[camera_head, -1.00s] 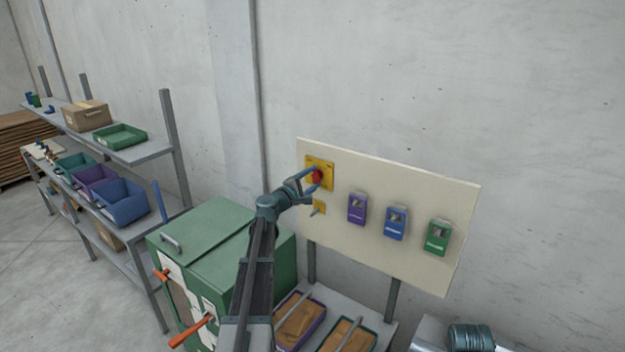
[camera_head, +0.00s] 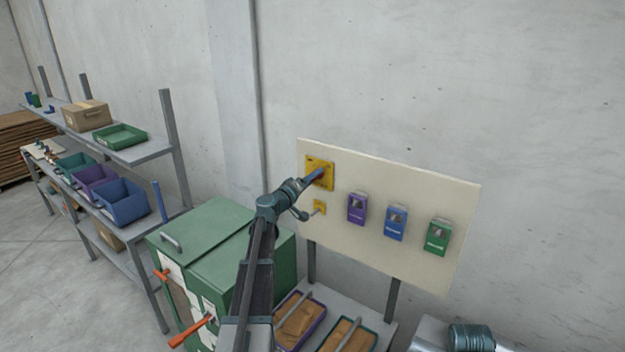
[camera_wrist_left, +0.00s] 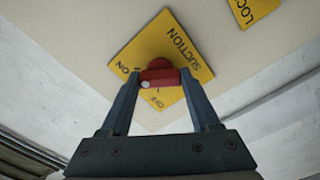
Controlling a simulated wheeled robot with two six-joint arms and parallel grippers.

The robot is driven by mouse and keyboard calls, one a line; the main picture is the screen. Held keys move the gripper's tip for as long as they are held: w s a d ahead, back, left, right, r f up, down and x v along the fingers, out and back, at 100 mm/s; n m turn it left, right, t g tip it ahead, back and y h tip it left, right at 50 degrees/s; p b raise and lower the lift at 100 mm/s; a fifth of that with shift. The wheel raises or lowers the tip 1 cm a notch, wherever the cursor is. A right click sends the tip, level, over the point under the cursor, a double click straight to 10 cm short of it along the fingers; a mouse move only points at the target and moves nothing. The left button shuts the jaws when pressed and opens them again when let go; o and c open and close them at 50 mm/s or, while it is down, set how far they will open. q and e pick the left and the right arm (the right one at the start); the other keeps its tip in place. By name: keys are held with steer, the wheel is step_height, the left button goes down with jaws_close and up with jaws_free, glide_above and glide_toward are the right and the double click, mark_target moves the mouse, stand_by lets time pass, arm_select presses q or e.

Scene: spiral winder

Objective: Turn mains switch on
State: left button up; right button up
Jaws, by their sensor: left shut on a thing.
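A red rotary knob (camera_wrist_left: 163,74) sits on a yellow plate (camera_wrist_left: 132,42) lettered SUCTION, with ON and OFF marks. A white dot on the knob faces the side with these marks; I cannot tell exactly which one it points at. In the head view the yellow plate (camera_head: 311,162) is at the upper left of a cream board, and the knob is mostly hidden by my fingers. My left gripper (camera_head: 317,176) is at the plate, shut on the knob, with one finger on each side in the wrist view. My right gripper is not in view.
The cream board (camera_head: 385,228) also carries a small yellow plate (camera_head: 320,207) just below and purple (camera_head: 357,208), blue (camera_head: 395,222) and green (camera_head: 438,236) boxes to the right. A green cabinet (camera_head: 215,232) stands below my left arm.

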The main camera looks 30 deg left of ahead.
arm_select(q)
steer(key=shift+d+m, duration=0.1)
steer(key=shift+m, duration=0.8)
steer(key=shift+f+m, duration=0.1)
steer(key=shift+m, duration=0.2)
steer(key=o, duration=1.4)
steer(key=shift+c, duration=0.2)
steer(key=s+a, duration=0.1)
steer(key=s, duration=1.3)
steer(key=shift+w+a, duration=0.1)
